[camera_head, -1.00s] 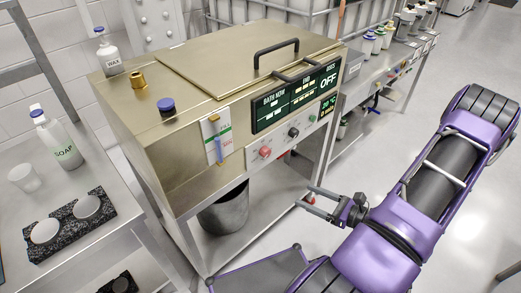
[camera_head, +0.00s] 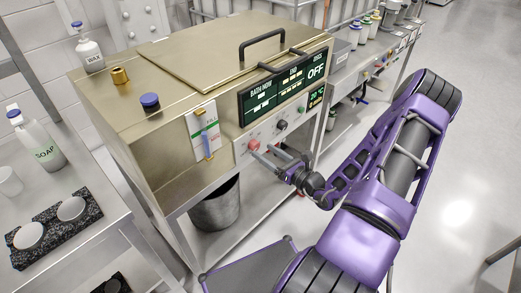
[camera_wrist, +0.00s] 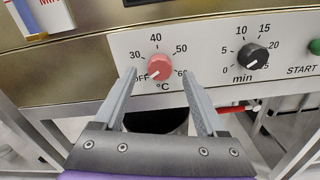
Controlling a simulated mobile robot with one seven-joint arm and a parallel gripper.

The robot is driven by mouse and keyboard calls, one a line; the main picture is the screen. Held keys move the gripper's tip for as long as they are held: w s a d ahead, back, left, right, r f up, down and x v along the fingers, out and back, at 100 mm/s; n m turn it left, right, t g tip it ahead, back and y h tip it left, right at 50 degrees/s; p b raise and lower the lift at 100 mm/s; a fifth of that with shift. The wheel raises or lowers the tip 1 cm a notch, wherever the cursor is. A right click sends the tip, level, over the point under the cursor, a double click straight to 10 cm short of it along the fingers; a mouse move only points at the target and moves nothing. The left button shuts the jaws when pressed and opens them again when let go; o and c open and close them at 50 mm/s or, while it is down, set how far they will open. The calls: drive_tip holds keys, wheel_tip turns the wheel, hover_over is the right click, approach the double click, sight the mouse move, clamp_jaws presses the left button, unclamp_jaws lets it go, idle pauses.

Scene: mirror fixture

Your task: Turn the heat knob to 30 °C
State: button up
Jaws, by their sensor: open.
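The red heat knob (camera_wrist: 160,67) sits on the white panel (camera_wrist: 205,60) of the bath in the wrist view. Its dial is marked OFF, 30, 40, 50, 60 and °C. Its white mark points to the lower left, towards OFF. The knob also shows in the head view (camera_head: 254,145). My gripper (camera_wrist: 159,74) is open, with one fingertip to the left and one to the right of the knob. Gaps show between the fingers and the knob. The fingertips partly cover the OFF and 60 labels. In the head view, my gripper (camera_head: 264,152) is at the panel front.
A black minute knob (camera_wrist: 252,56) and a green START button (camera_wrist: 315,47) are to the right on the same panel. The display (camera_head: 283,87) above reads OFF and 20 °C. The fill gauge (camera_head: 206,130) is left of the panel. A bin (camera_head: 215,205) stands below.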

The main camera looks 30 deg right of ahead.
sight(254, 145)
drive_tip(key=shift+x, duration=1.5)
drive_tip(key=shift+c, duration=0.3)
clamp_jaws()
